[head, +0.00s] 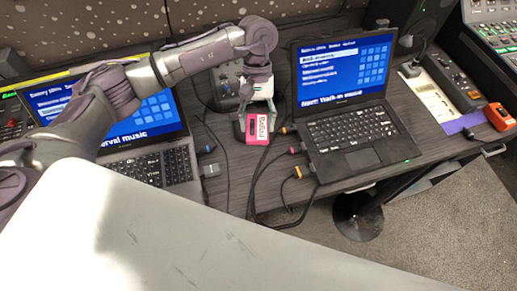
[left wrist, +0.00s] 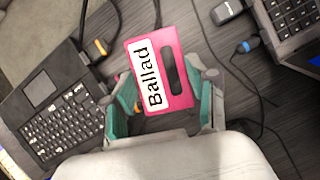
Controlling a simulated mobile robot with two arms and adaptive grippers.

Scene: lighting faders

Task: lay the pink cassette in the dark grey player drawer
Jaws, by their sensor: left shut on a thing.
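The pink cassette (head: 258,129), with a white label reading "Ballad" and a dark window, is between the fingers of my left gripper (head: 257,114), between the two laptops. In the left wrist view the cassette (left wrist: 181,45) sticks out past the teal-padded fingers of the left gripper (left wrist: 166,98), which are shut on it. Whether it touches the desk below is hard to tell. I cannot make out the dark grey player drawer for sure in either view. My right gripper is not in view.
An open laptop (head: 350,135) stands right of the cassette, another laptop (head: 150,170) left of it. Several cables with coloured plugs (head: 300,171) lie on the dark desk (head: 225,165) between them. An orange device (head: 498,116) is at the far right.

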